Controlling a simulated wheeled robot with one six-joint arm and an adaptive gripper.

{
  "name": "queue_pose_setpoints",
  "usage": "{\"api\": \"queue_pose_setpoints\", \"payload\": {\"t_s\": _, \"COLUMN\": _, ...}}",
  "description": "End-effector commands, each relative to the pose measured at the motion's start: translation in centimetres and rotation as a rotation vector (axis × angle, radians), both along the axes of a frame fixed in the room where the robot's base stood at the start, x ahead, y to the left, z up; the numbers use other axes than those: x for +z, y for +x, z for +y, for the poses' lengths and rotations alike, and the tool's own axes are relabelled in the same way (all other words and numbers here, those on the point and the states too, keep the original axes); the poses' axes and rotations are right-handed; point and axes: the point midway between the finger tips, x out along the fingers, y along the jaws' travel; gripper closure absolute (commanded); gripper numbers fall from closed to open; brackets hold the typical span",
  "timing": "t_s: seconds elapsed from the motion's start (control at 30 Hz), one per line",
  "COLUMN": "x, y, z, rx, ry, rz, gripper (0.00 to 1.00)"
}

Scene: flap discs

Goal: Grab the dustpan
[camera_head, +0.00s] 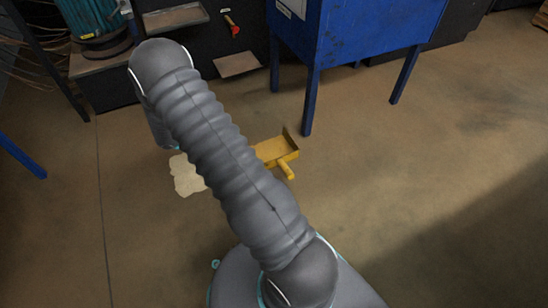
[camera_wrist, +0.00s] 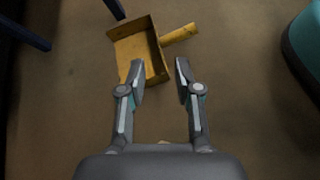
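A yellow dustpan (camera_head: 275,150) lies on the floor in the head view, partly hidden behind my grey arm. Its short handle (camera_head: 287,169) points toward the lower right. In the wrist view the dustpan (camera_wrist: 128,42) is at the top, left of centre, with its handle (camera_wrist: 179,35) pointing right. My gripper (camera_wrist: 160,68) is open in the wrist view. Its left fingertip overlaps the pan's near edge in the picture; I cannot tell whether they touch. My gripper is hidden in the head view.
A blue cabinet (camera_head: 355,30) stands on blue legs, one leg (camera_head: 308,100) close behind the dustpan. A pale patch (camera_head: 186,176) lies on the floor left of my arm. A dark workbench is at the back left. Floor to the right is clear.

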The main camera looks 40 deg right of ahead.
Motion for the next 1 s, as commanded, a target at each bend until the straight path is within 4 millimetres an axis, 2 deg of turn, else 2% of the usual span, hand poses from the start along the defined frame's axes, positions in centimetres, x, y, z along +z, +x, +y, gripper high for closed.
{"api": "queue_pose_setpoints", "payload": {"t_s": 0.03, "x": -2.9, "y": 0.0, "z": -0.3, "rx": 0.028, "ry": -0.020, "rz": 0.046, "gripper": 0.67}}
{"api": "queue_pose_setpoints", "payload": {"t_s": 0.1, "x": -5.7, "y": 0.0, "z": -0.6, "rx": 0.069, "ry": -0.044, "rz": 0.094, "gripper": 0.67}}
{"api": "queue_pose_setpoints", "payload": {"t_s": 0.2, "x": -9.2, "y": -0.1, "z": -1.1, "rx": 0.118, "ry": -0.073, "rz": 0.153, "gripper": 0.67}}
{"api": "queue_pose_setpoints", "payload": {"t_s": 0.3, "x": -11.7, "y": -0.2, "z": -1.4, "rx": 0.158, "ry": -0.095, "rz": 0.197, "gripper": 0.67}}
{"api": "queue_pose_setpoints", "payload": {"t_s": 0.4, "x": -13.3, "y": -0.4, "z": -1.6, "rx": 0.184, "ry": -0.108, "rz": 0.224, "gripper": 0.67}}
{"api": "queue_pose_setpoints", "payload": {"t_s": 0.57, "x": -14.5, "y": -0.6, "z": -2.3, "rx": 0.197, "ry": -0.115, "rz": 0.240, "gripper": 0.67}}
{"api": "queue_pose_setpoints", "payload": {"t_s": 1.0, "x": -17.2, "y": -2.0, "z": -8.6, "rx": 0.196, "ry": -0.115, "rz": 0.241, "gripper": 0.67}}
